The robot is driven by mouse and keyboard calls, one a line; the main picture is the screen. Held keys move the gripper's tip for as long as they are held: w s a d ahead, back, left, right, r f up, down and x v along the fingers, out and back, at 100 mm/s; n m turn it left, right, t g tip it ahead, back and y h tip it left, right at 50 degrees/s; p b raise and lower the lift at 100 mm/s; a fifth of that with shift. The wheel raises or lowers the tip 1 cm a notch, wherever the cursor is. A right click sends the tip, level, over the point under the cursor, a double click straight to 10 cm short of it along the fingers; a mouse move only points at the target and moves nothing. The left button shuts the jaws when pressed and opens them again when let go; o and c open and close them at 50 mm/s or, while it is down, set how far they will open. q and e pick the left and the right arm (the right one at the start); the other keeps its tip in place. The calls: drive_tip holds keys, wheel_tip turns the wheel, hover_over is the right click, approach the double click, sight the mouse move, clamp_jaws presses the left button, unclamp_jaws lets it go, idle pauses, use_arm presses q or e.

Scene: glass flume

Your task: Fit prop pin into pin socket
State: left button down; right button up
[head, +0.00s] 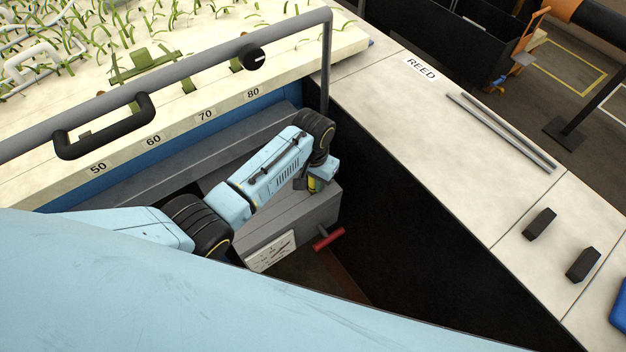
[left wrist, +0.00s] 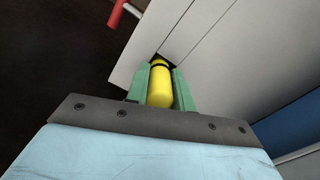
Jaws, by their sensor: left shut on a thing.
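My left gripper (head: 317,185) is down in the dark recess, at the top of a grey box (head: 290,220). In the left wrist view the green fingers of this gripper (left wrist: 161,86) are shut on a yellow pin (left wrist: 160,88) with a dark band near its far end. The pin's far end is at a dark opening (left wrist: 166,58) in the grey surface, perhaps the pin socket. I cannot tell whether the tip is inside the opening or just above it. In the head view the gripper and wrist mostly hide the pin. My right gripper is not in view.
A red handle (head: 328,239) sticks out of the grey box's side. A grey rail (head: 200,78) with a black grip (head: 105,133) runs above my arm. A pale ledge (head: 460,140) with two rods and black blocks borders the recess on the right.

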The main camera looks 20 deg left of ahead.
use_arm(q)
drive_tip(key=shift+f, duration=0.1)
drive_tip(key=c, duration=1.2)
unclamp_jaws()
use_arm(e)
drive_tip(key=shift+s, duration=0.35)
use_arm(q)
wheel_tip(320, 180, up, 12)
drive_tip(key=p, duration=0.2)
drive_tip(key=shift+r+p, duration=0.2)
drive_tip(key=shift+p, duration=0.1)
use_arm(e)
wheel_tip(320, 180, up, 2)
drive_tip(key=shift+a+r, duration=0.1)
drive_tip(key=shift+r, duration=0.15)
